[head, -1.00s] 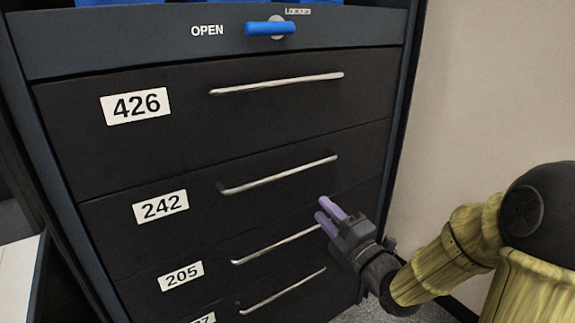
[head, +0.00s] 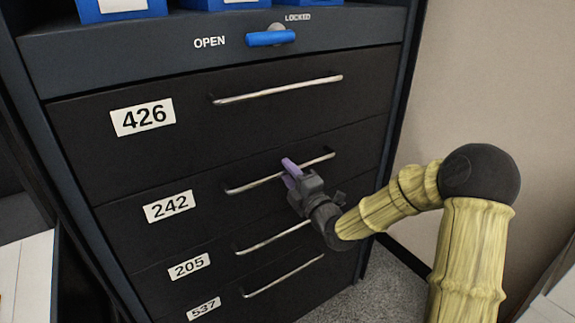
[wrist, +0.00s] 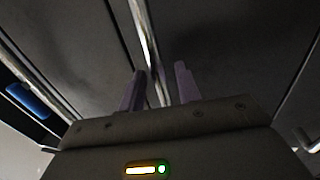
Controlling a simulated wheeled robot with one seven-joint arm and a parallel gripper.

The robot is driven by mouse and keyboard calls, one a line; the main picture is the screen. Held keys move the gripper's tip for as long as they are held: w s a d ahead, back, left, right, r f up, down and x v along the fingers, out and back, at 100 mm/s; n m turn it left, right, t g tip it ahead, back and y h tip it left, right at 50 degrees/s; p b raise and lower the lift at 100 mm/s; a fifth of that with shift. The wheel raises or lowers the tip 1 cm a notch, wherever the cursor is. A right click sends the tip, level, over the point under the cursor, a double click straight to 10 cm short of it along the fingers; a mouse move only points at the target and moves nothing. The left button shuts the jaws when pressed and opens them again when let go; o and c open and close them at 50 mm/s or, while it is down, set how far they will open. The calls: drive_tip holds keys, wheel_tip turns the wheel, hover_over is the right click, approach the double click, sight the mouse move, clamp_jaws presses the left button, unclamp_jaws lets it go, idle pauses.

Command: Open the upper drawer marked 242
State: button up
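The drawer marked 242 (head: 150,229) is the second one down in a dark cabinet, and its front looks flush with the others. Its silver bar handle (head: 240,189) runs across the front, right of the 242 label (head: 169,207). My gripper (head: 290,168) with purple fingers is at the middle of this handle. In the wrist view the handle (wrist: 146,40) passes between my two separated fingers (wrist: 159,88). The fingers look open, one on each side of the bar. Contact with the bar cannot be made out.
Above is the drawer marked 426 (head: 90,150) with its handle (head: 278,90). Below are drawers 205 (head: 150,275) and 537, with handles. A blue latch (head: 270,38) points toward OPEN. Blue bins (head: 120,10) stand on top. A wall (head: 490,90) is at the right.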

drive_tip(key=shift+w+a+r, duration=0.1)
drive_tip(key=shift+w+a, duration=0.15)
drive_tip(key=shift+w, duration=0.15)
clamp_jaws()
drive_tip(key=shift+d, duration=0.1)
